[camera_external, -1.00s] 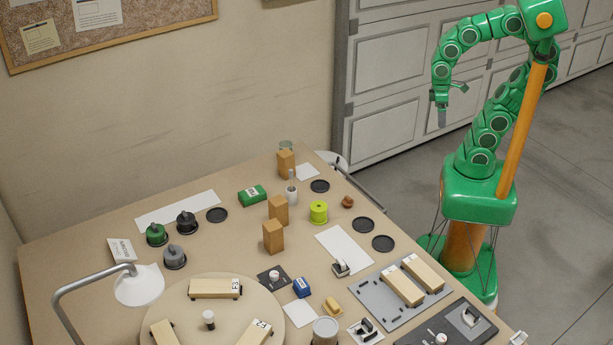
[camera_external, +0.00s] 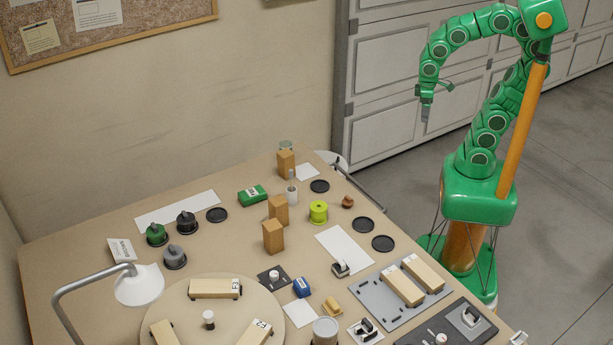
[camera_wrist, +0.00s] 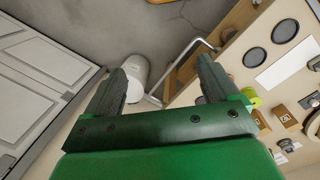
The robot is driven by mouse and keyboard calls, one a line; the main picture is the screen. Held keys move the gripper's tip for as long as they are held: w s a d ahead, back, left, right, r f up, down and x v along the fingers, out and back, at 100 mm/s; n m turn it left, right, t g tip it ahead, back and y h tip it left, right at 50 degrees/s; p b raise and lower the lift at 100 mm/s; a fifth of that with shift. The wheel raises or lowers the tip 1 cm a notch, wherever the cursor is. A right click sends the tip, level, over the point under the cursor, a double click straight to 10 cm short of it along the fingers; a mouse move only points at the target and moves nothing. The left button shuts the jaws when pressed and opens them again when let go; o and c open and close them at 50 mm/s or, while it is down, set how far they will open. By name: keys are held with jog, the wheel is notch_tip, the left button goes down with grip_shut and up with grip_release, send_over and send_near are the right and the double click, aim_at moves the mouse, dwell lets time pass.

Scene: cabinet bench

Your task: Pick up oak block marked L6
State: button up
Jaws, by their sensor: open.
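Three upright oak blocks stand on the bench in the external view: one at the back (camera_external: 286,164), one in the middle (camera_external: 279,208) and one nearer the front (camera_external: 273,237). No mark on them can be read there, so I cannot tell which is L6. In the wrist view, a wooden block with a small dark mark (camera_wrist: 284,116) shows at the right edge; the mark is too small to read. My gripper (camera_external: 437,102) is open and empty, high up to the right of the bench, well away from the blocks. Its two fingers (camera_wrist: 162,72) are spread in the wrist view.
A lime green cylinder (camera_external: 319,211) and a white bottle (camera_external: 291,195) stand close to the blocks. A green box (camera_external: 252,195) lies to their left. A turntable (camera_external: 182,303) and a desk lamp (camera_external: 139,286) are at the front left. The air around my gripper is clear.

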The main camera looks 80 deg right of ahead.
jog(key=w+d+f+n+t+h, duration=0.1)
jog(key=w+d+f+t, duration=0.2)
jog(key=w, duration=1)
jog(key=w+d+f+n+t, duration=0.15)
jog(key=w+d, duration=0.35)
jog(key=w, duration=0.7)
jog(key=w+d+f+n+t+h, duration=0.1)
jog(key=w+d+t, duration=0.3)
jog(key=w, duration=0.9)
jog(key=w+f+n+t+y, duration=0.1)
jog(key=w+f+n+y, duration=0.1)
jog(key=w+f, duration=0.4)
jog(key=n+y, duration=0.5)
jog(key=y, duration=0.6)
send_near(280, 163)
jog(key=shift+m, duration=0.25)
jog(key=shift+x, duration=4.35)
jog(key=shift+w, duration=0.1)
